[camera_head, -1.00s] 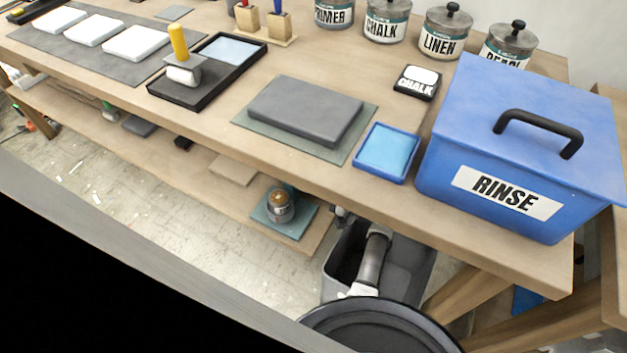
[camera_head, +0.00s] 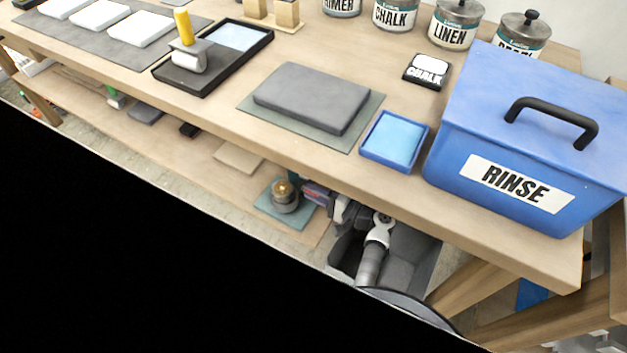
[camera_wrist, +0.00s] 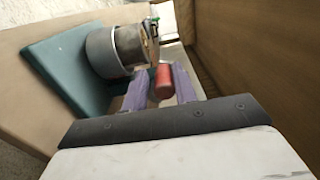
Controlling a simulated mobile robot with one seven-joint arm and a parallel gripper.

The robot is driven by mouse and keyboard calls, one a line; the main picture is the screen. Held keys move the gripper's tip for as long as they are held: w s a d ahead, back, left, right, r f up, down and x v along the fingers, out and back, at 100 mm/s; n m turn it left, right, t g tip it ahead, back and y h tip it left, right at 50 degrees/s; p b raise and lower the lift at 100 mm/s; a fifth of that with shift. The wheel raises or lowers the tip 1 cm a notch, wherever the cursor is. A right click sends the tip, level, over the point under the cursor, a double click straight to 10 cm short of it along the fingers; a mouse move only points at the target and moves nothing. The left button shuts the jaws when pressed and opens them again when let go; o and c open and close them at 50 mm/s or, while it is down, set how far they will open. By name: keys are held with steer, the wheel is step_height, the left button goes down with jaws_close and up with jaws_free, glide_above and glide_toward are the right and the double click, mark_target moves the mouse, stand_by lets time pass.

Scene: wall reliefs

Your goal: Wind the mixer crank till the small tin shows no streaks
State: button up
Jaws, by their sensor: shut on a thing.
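The mixer (camera_head: 286,203) is a round grey body on a teal base (camera_head: 263,212), on the low shelf under the bench. The small tin (camera_head: 283,188), brownish on top, sits in it. In the wrist view the mixer (camera_wrist: 103,53) is at the upper left with the tin (camera_wrist: 130,46) in it; streaks cannot be made out. The red crank handle (camera_wrist: 164,84) lies between the purple fingers of my gripper (camera_wrist: 160,77), which is shut on it. In the head view my gripper (camera_head: 318,191) is just right of the mixer, partly hidden by the bench edge.
The bench top (camera_head: 330,160) overhangs the shelf. On it stand a blue RINSE box (camera_head: 590,90), a blue tray (camera_head: 395,140) and a grey slab (camera_head: 310,97). In the wrist view a brown wooden panel (camera_wrist: 245,50) stands close on the right.

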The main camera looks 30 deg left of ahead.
steer(key=shift+w, duration=0.1)
steer(key=shift+c, duration=0.9)
step_height(320, 180, down, 3)
steer(key=b, duration=0.3)
steer(key=shift+f, duration=0.15)
